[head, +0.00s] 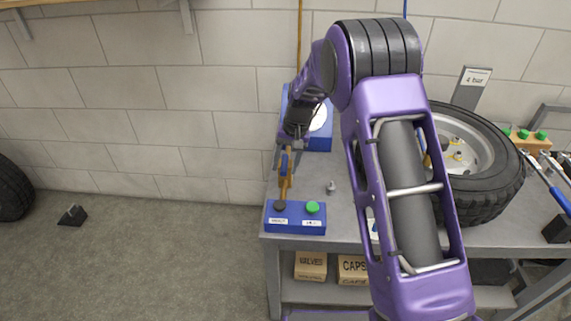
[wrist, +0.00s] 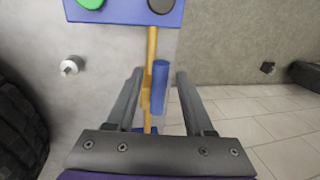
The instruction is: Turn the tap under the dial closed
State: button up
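The tap has a blue lever handle (wrist: 160,86) and a brass body on a brass pipe (wrist: 151,52). In the head view the handle (head: 284,163) shows small beneath my wrist. The white-faced dial (head: 319,117) on its blue panel is partly hidden behind my arm. My gripper (wrist: 157,75) is open, with the handle and pipe between its two fingers. Gaps show between the handle and the fingers; I see no contact. The handle lies roughly along the pipe in the wrist view. Its exact angle is hard to tell.
A blue block (head: 295,226) with a green cap and a dark cap sits at the bench's front left corner. A small metal fitting (head: 331,187) stands on the bench. A tyred wheel (head: 484,165) lies to the right, partly behind my arm. Floor to the left is mostly clear.

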grip_shut()
dwell(1.2)
